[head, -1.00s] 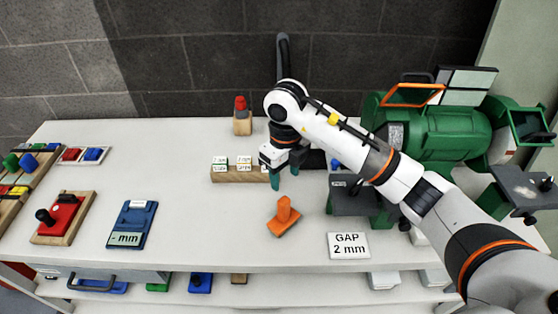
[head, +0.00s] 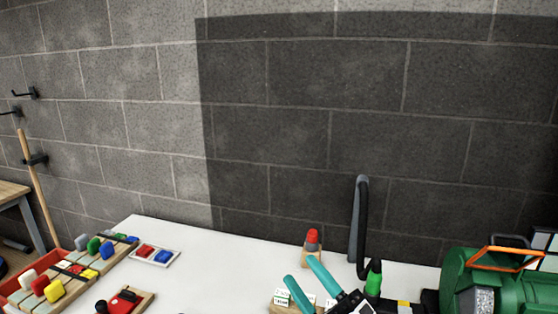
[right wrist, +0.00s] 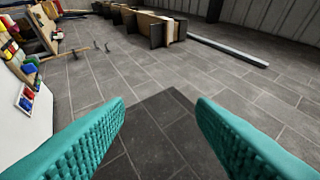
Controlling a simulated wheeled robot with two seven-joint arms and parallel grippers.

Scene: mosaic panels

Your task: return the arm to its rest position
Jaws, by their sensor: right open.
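My right gripper (head: 301,271) shows at the bottom of the head view, its two teal fingers pointing up and apart. It is open, and nothing is between the fingers. My left gripper is in neither view.
The white table (head: 215,275) runs along the grey block wall (head: 300,110). A red-topped peg block (head: 312,240), a black curved post (head: 358,225) and a green machine (head: 475,275) stand near the right gripper. Colored blocks (head: 95,245) lie at the left.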

